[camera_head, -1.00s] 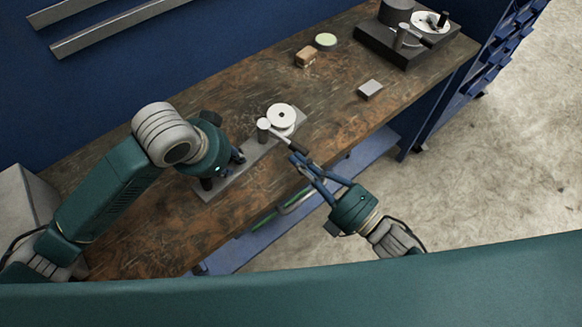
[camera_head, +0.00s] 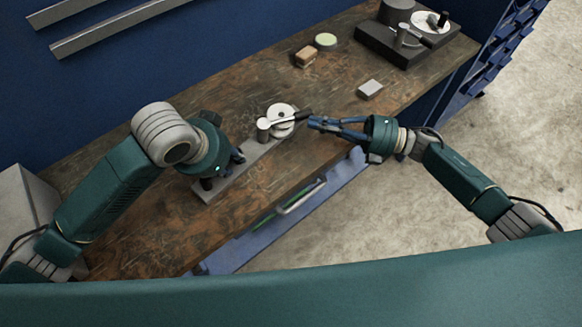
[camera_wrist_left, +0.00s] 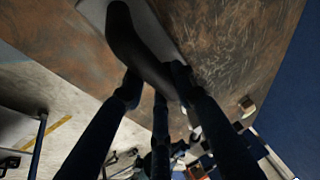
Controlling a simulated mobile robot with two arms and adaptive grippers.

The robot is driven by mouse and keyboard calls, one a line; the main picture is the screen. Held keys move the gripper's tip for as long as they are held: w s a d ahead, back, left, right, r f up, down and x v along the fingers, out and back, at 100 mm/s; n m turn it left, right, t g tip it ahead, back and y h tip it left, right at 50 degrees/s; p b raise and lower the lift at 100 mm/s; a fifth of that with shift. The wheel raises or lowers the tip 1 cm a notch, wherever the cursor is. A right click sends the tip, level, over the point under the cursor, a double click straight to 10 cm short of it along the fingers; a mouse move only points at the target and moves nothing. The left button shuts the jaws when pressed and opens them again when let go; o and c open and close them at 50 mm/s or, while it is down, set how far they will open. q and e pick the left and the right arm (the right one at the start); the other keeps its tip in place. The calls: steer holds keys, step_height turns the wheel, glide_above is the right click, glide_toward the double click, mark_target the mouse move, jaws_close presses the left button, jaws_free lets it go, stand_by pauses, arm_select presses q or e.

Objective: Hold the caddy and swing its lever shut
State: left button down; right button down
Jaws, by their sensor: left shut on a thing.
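The caddy has a long grey base (camera_head: 243,165) on the wooden bench, with a white round disc (camera_head: 281,113) at its far end. Its lever (camera_head: 282,121) runs from a short grey post (camera_head: 263,126) rightward across the disc's near part to a dark tip. My left gripper (camera_head: 222,170) is over the near-left end of the base; its wrist view shows its fingers (camera_wrist_left: 158,80) shut on the caddy's dark handle (camera_wrist_left: 132,45). My right gripper (camera_head: 313,122) has its fingertips together just beside the lever's dark tip; whether they touch is unclear.
A grey block (camera_head: 370,89), a brown block (camera_head: 305,57) and a green-topped round (camera_head: 326,40) lie farther back on the bench (camera_head: 200,110). A dark device (camera_head: 405,40) stands at the far right end. The bench's front edge runs below my right gripper.

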arm_select(q)
steer(key=shift+s+f, duration=0.1)
arm_select(e)
steer(key=w, duration=0.3)
steer(key=shift+w+a+r, duration=0.15)
steer(key=shift+r, duration=0.05)
steer(key=shift+w+a+r, duration=0.1)
steer(key=shift+w+a, duration=0.1)
steer(key=shift+w, duration=0.4)
steer(key=shift+w+a+r, duration=0.1)
steer(key=shift+w+a, duration=0.1)
steer(key=shift+w, duration=0.4)
steer(key=shift+w+a, duration=0.1)
steer(key=shift+w, duration=0.05)
arm_select(q)
steer(key=shift+s, duration=0.1)
steer(key=shift+d, duration=0.1)
arm_select(e)
steer(key=v, duration=1.2)
